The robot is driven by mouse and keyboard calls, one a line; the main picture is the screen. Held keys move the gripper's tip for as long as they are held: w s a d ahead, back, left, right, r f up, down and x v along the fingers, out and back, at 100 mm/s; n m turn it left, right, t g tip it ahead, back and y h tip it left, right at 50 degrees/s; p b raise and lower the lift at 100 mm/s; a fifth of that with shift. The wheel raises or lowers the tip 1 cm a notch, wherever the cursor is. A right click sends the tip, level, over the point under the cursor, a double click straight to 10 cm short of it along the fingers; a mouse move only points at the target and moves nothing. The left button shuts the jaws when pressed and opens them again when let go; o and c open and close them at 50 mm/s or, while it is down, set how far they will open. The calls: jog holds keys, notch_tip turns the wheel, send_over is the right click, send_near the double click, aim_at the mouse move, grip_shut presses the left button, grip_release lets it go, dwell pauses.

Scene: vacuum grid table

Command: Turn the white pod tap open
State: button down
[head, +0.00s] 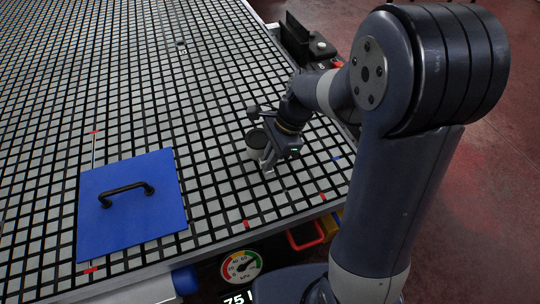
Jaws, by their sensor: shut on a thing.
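My gripper (268,164) reaches down from the right against the pod's right side. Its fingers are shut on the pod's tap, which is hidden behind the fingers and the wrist. The angle of the tap cannot be seen.
The grid table (60,90) is mostly clear to the left. A blue plate (160,215) with a black handle (127,194) lies at the front left. A dial gauge (241,266) and a red handle (305,238) are at the front edge. A dark box (294,38) stands at the far right edge.

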jog(key=shift+n+p, duration=0.3)
jog(key=shift+n, duration=0.1)
jog(key=n+p, duration=0.1)
jog(key=n+g+p, duration=0.1)
jog(key=n, duration=0.1)
jog(key=shift+w+r+n+g+h, duration=0.1)
jog(key=shift+r+n+g+h, duration=0.05)
jog(key=shift+n+g+h, duration=0.15)
jog(key=n+p, duration=0.1)
jog(key=n, duration=0.1)
jog(key=n+g+h, duration=0.1)
jog(key=n, duration=0.1)
jog(key=shift+w+a+n+p, duration=0.1)
jog(key=shift+a+n+p, duration=0.05)
jog(key=shift+n+p, duration=0.2)
jog(key=n+h, duration=0.1)
jog(key=n, duration=0.1)
jog(key=n+h+p, duration=0.1)
jog(key=n, duration=0.1)
jog(key=shift+a+n+g, duration=0.15)
jog(key=shift+n+g, duration=0.1)
jog(key=shift+g, duration=0.05)
jog(key=shift+a+n+h, duration=0.1)
jog(key=shift+n+h, duration=0.8)
jog(key=shift+n, duration=1.2)
jog(key=c, duration=1.5)
grip_release()
